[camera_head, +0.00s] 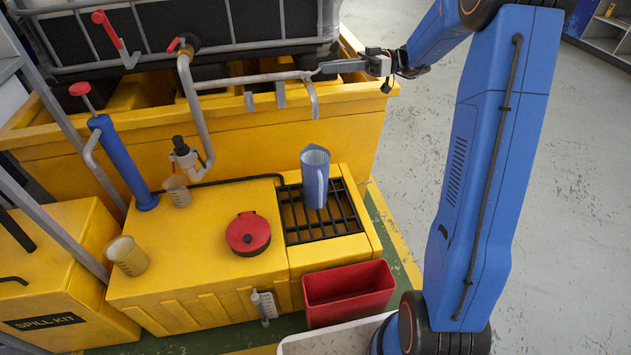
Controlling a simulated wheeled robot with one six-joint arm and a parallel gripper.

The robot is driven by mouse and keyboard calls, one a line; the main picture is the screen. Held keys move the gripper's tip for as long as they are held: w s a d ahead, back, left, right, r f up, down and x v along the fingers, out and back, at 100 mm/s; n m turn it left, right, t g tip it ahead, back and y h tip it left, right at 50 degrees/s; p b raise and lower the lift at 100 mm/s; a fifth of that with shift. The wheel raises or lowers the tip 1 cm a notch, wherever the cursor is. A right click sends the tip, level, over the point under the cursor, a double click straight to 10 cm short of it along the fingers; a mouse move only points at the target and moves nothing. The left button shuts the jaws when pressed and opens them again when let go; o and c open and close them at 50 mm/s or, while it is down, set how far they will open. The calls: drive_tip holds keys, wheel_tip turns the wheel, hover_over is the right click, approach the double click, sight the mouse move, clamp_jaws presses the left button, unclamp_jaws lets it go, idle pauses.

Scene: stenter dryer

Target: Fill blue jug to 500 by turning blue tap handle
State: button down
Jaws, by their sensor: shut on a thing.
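The blue jug (315,182), pale blue-grey with an open top, stands upright on the black grate of the yellow stand. Its fill level and marks are too small to read. A grey pipe (250,79) runs above it, with a short down-turned spout (314,101) above the jug. No stream of liquid can be made out. My gripper (328,68) comes in from the right and is shut at the pipe's right end, on what appears to be the tap handle. The handle is mostly hidden by the jaws, so its colour and angle cannot be told.
The black grate (325,236) lies under the jug. A red lid (248,233), a red bin (348,293), a beige beaker (127,256) and a smaller cup (177,191) are nearby. A blue hand pump (122,165) stands left. The floor at right is clear.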

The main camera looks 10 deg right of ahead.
drive_tip(key=c, duration=1.8)
unclamp_jaws()
drive_tip(key=shift+w, duration=0.1)
drive_tip(key=shift+d, duration=0.1)
drive_tip(key=d, duration=1.7)
drive_tip(key=shift+w+d, duration=0.15)
